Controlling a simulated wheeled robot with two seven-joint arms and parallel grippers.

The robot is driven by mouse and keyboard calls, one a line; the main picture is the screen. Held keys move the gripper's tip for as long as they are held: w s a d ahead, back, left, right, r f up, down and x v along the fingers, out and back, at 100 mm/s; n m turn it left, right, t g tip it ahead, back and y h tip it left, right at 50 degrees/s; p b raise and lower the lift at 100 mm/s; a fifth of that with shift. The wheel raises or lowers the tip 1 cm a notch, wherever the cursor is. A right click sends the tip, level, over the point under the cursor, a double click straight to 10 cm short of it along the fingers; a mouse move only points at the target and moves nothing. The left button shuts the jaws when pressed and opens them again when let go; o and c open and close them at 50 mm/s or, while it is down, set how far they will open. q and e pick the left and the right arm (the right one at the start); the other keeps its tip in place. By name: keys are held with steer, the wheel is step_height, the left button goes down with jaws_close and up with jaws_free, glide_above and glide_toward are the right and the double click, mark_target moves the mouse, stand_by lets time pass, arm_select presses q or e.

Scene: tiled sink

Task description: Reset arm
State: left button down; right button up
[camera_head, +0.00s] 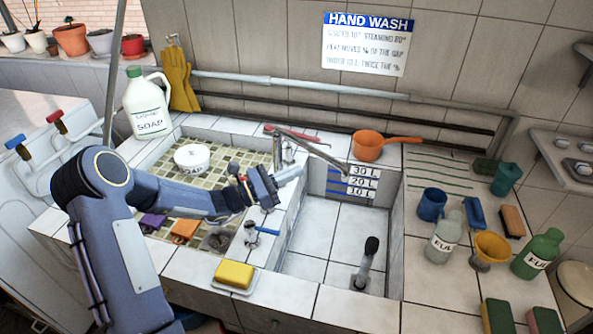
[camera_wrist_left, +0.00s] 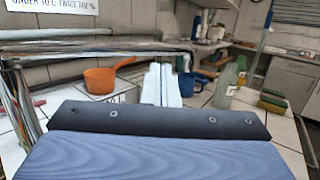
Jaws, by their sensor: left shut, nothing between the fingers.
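My left arm comes in from the left over the tiled counter. My left gripper (camera_head: 290,174) is shut and empty, held near the metal faucet (camera_head: 312,146) at the left edge of the sink basin (camera_head: 318,236). In the wrist view its pale fingers (camera_wrist_left: 163,84) are together, with nothing between them. My right gripper is not in view.
A blue-handled tap (camera_head: 251,232) and a yellow sponge (camera_head: 234,274) are near the arm. An orange pan (camera_head: 368,147) stands behind the basin. A dark-handled item (camera_head: 370,248) stands in the basin. Cups, bottles and sponges crowd the right counter.

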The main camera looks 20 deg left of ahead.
arm_select(q)
steer(key=s+a+f+b, duration=0.1)
steer(key=s+a+f, duration=0.1)
steer(key=s+a, duration=0.2)
steer(key=s, duration=0.3)
steer(key=shift+s+b, duration=0.2)
steer(key=shift+b, duration=0.2)
steer(key=s+d+r+m+g+y, duration=0.2)
steer(key=s+d+m+g, duration=0.3)
steer(key=s+m, duration=0.3)
steer(key=s+d+r+m+g+y, duration=0.2)
steer(key=s+d+m+g, duration=0.3)
steer(key=s+m, duration=0.25)
steer(key=s+a+f+m+t+y, duration=0.1)
steer(key=s+a+m+t+y, duration=0.1)
steer(key=s+a+m+y, duration=0.4)
steer(key=s+m+y, duration=0.1)
steer(key=s+m, duration=0.2)
steer(key=s, duration=0.1)
steer(key=shift+s+f+t+y, duration=0.2)
steer(key=shift+f+t+y, duration=0.1)
steer(key=shift+f, duration=0.05)
